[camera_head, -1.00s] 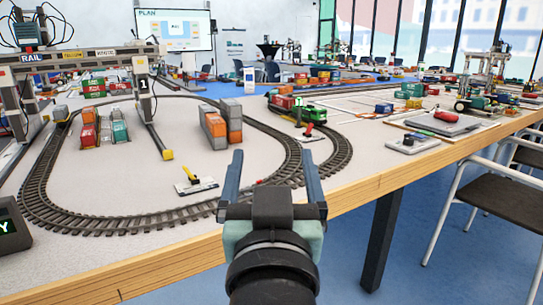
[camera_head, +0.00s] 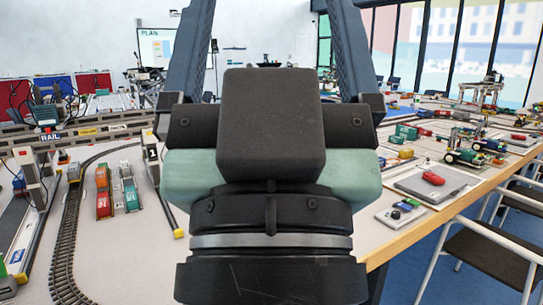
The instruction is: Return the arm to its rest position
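My gripper (camera_head: 272,30) fills the middle of the head camera view, very close to the camera. Its two dark blue-grey fingers point up and stand wide apart. Their tips run to or past the top edge of the picture. I see only the room's background between them, so the gripper looks open and empty. My dark wrist is below it at the bottom of the picture. The gripper hides much of the table's middle.
A table (camera_head: 130,270) carries a toy rail track (camera_head: 65,235), a RAIL gantry crane (camera_head: 90,130), and red and green wagons (camera_head: 128,190) at left. A grey tray (camera_head: 432,183) lies at right. A chair (camera_head: 500,250) stands beside the table's right edge.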

